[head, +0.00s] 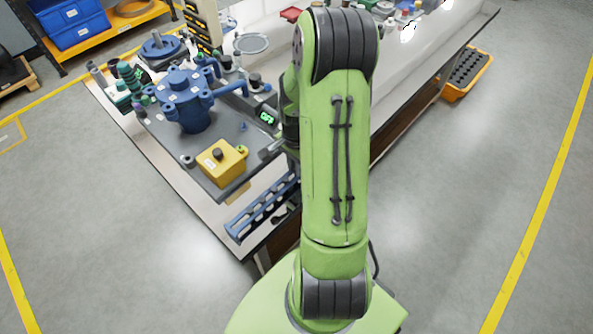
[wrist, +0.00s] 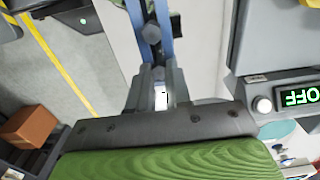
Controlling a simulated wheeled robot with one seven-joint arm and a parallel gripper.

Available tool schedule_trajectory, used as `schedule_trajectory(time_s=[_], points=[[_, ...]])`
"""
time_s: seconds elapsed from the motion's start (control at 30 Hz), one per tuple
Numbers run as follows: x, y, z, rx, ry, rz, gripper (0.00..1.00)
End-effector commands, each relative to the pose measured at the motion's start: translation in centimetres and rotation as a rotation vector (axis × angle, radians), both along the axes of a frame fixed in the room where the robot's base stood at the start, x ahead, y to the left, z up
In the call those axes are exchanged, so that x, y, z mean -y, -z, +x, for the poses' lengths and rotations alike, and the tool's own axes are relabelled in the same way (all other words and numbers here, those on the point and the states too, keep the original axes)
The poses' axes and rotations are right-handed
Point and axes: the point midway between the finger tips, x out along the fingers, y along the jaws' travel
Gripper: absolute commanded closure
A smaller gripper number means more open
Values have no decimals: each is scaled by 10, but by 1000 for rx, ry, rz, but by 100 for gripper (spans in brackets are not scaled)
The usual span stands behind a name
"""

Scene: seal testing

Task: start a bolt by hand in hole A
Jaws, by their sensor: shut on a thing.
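In the wrist view my gripper (wrist: 157,72) is shut on a grey bolt (wrist: 158,79), of which only a small part shows between the fingers. It is at the end of a blue rack (wrist: 164,42); I cannot tell whether the held bolt is still in it. Another bolt (wrist: 152,34) sits between the rack's rails. The blue flanged vessel (head: 192,121) stands upright on a dark plate. Hole A cannot be made out.
A yellow button box (head: 221,160) stands on the plate's front part. A display (head: 267,118) reads OFF; it also shows in the wrist view (wrist: 300,97). Green fittings (head: 130,77) and a blue flange (head: 160,46) stand farther back. The floor left of the table is clear.

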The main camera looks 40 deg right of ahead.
Motion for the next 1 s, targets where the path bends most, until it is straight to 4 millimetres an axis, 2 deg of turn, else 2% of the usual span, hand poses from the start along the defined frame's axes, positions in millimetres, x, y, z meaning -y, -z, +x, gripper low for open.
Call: schedule_trajectory(time_s=[1.0], points=[[0,-70,0,1,0,-1,100]])
